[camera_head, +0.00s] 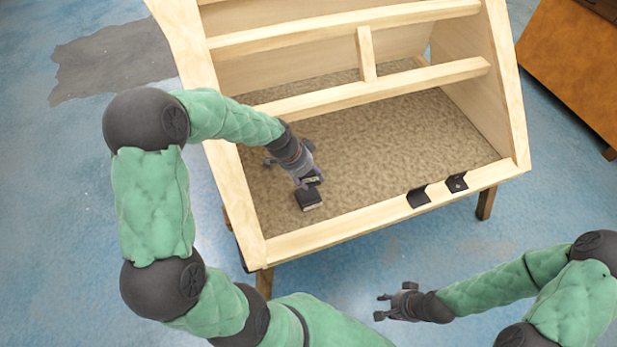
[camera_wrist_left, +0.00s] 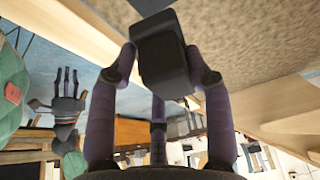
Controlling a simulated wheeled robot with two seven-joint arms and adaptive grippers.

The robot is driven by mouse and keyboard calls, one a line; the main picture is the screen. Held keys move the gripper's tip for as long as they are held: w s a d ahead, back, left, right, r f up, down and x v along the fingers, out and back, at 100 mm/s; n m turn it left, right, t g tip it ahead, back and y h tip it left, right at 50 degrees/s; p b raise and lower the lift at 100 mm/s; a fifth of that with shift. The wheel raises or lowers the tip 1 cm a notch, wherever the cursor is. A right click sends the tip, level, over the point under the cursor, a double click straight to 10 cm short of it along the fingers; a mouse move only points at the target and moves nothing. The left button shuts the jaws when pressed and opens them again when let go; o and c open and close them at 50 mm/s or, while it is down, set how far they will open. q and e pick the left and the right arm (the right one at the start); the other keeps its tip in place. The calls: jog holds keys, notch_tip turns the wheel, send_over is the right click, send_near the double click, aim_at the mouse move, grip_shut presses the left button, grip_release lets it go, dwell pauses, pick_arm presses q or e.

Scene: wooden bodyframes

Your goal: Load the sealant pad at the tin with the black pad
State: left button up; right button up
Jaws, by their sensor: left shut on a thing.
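My left gripper (camera_head: 309,181) is inside the wooden frame, low over its speckled floor. It is shut on a small dark block, likely the sealant pad (camera_wrist_left: 166,62), which sits between its fingers in the left wrist view. A dark, box-like thing, likely the tin with the black pad (camera_head: 308,201), is just below and in front of the fingers. A dark edge at the top of the left wrist view (camera_wrist_left: 148,5) may be the same thing. I cannot tell whether block and tin touch. My right gripper (camera_head: 384,305) is open and empty outside the frame.
The wooden bodyframe (camera_head: 345,238) has a front rail and crossbars (camera_head: 380,88) above and behind my left gripper. The speckled floor (camera_head: 400,140) to the right is clear. An orange-brown cabinet (camera_head: 575,70) stands at right.

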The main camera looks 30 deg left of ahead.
pick_arm(q)
jog(key=shift+a+f, duration=0.15)
jog(key=shift+a, duration=0.1)
jog(key=shift+f+b, duration=1.85)
jog(key=shift+f, duration=1.1)
jog(key=shift+s+f+b, duration=0.1)
jog(key=shift+f+b, duration=0.45)
jog(key=shift+b, duration=0.1)
dwell(0.5)
jog(key=shift+r, duration=0.15)
jog(key=shift+r+p, duration=2.25)
jog(key=shift+r, duration=1.2)
